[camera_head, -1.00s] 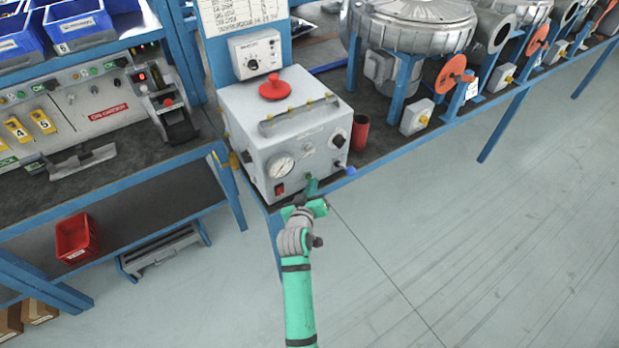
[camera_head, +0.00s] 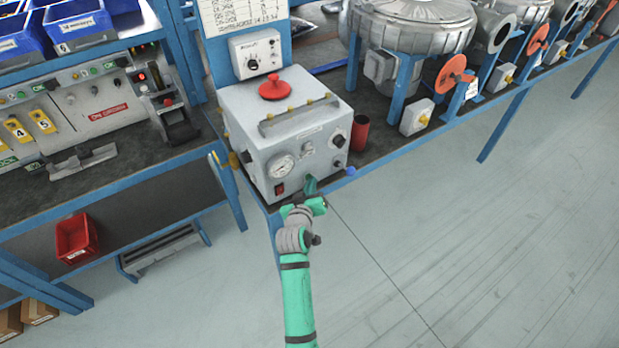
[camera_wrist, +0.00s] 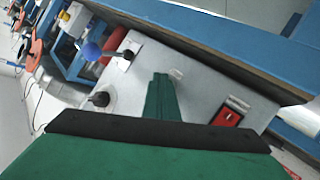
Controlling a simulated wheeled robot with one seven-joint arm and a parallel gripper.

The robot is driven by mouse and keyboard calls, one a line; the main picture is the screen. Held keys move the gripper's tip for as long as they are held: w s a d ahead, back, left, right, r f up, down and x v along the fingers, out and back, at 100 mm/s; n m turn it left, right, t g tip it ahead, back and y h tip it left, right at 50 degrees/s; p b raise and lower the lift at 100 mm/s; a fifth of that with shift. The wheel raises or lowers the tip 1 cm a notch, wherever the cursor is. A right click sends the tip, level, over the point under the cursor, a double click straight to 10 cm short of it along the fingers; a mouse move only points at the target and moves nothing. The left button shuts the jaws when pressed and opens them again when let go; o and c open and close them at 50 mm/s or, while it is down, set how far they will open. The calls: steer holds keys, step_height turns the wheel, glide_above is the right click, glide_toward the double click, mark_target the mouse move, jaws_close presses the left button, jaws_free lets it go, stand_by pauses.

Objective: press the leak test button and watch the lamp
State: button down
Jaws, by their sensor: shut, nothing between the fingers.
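The leak test box (camera_head: 258,145) is a grey cabinet on the bench with a red knob (camera_head: 274,87) on top. Its front carries a round gauge (camera_head: 281,166), a red rocker switch (camera_head: 280,188), dark knobs and a blue-tipped lever (camera_head: 349,171). My gripper (camera_head: 311,186) is shut and empty, its tip at the lower front of the box. In the wrist view the green fingers (camera_wrist: 161,98) are together against or just before the panel, between the red switch (camera_wrist: 229,115) and a dark knob (camera_wrist: 100,99). The fingers hide the panel behind them. I cannot make out the button or a lit lamp.
A red cup (camera_head: 360,133) stands right of the box. Blowers (camera_head: 410,30) with orange handwheels line the bench at right. A control panel (camera_head: 90,100) with a red light is at left. The floor (camera_head: 480,250) at right is clear.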

steer(key=shift+s, duration=0.1)
steer(key=shift+s+d, duration=0.45)
steer(key=shift+s, duration=0.1)
steer(key=shift+s+d, duration=0.75)
steer(key=shift+s, duration=0.25)
steer(key=shift+s+d, duration=0.7)
steer(key=shift+s, duration=0.3)
